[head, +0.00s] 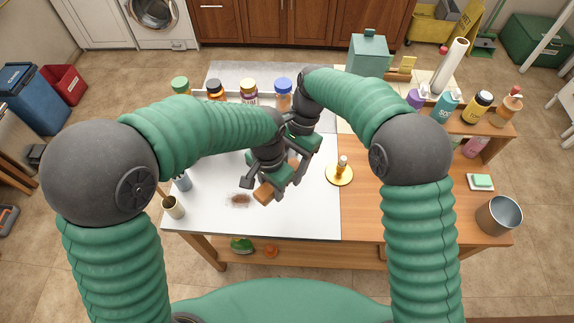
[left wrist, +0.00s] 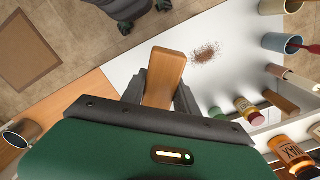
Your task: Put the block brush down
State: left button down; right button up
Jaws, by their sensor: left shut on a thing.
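The block brush (head: 264,192) is a wooden block held above the white part of the worktop, just right of a brown smudge (head: 239,200). My left gripper (head: 273,184) is shut on it. In the left wrist view the brush (left wrist: 165,76) sticks out between the dark fingers, and the smudge (left wrist: 207,52) lies on the white surface beside it. My right gripper (head: 311,152) is close behind and to the right of the left one; its fingers are mostly hidden, so I cannot tell its opening. The brush's bristles are not visible.
Several capped jars (head: 248,90) line the back of the white worktop (head: 305,215). A brass dish (head: 339,174) stands right of the grippers. Cups (head: 173,207) stand at the left edge. A metal pot (head: 498,215) and a soap dish (head: 480,182) are at right. The front white area is clear.

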pick_arm(q)
jog(key=shift+s+d, duration=0.1)
pick_arm(e)
grip_shut()
pick_arm(q)
jog(key=c, duration=0.8)
grip_release()
jog(key=shift+c, duration=0.2)
